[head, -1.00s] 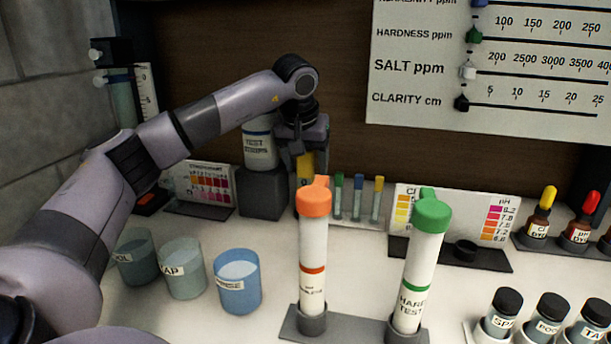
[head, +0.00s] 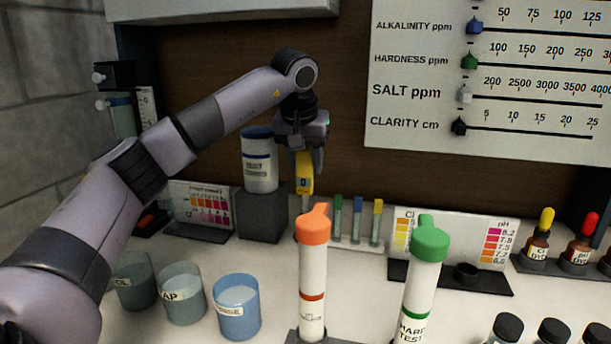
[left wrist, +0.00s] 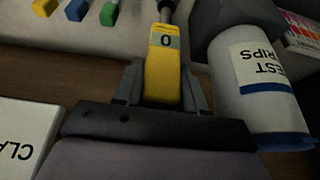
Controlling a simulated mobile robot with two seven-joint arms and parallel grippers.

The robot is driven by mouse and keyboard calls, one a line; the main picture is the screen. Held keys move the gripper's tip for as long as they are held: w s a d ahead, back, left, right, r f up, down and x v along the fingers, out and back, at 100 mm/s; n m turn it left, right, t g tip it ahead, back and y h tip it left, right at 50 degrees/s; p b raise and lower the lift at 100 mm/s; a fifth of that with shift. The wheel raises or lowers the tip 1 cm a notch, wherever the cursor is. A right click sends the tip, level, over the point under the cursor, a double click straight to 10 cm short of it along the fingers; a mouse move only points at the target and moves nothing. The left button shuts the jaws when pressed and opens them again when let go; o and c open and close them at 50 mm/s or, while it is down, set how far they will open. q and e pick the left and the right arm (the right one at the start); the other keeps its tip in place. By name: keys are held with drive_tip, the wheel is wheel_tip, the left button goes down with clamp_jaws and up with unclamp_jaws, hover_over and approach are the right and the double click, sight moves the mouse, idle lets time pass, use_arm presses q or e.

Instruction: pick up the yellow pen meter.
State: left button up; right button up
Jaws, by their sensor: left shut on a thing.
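The yellow pen meter (head: 304,173) hangs upright in my left gripper (head: 307,155), with its small display facing out and its grey lower end pointing down. In the left wrist view the yellow pen meter (left wrist: 163,72) sits between the two fingers of my left gripper (left wrist: 162,88), which are shut on it. It is behind the orange-capped tube, whose cap is close to its lower end in the head view. I cannot tell whether its tip is clear of the counter. My right gripper is not in view.
The test strips bottle (head: 258,165) stands on a dark block just left of the meter. An orange-capped tube (head: 313,270) and green-capped tube (head: 424,275) stand in front. Small coloured vials (head: 357,218) are to the right. Cups (head: 236,306) stand front left.

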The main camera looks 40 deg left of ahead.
use_arm(q)
wheel_tip(320, 180, up, 15)
drive_tip(key=p, duration=0.3)
drive_tip(key=shift+s+f, duration=0.1)
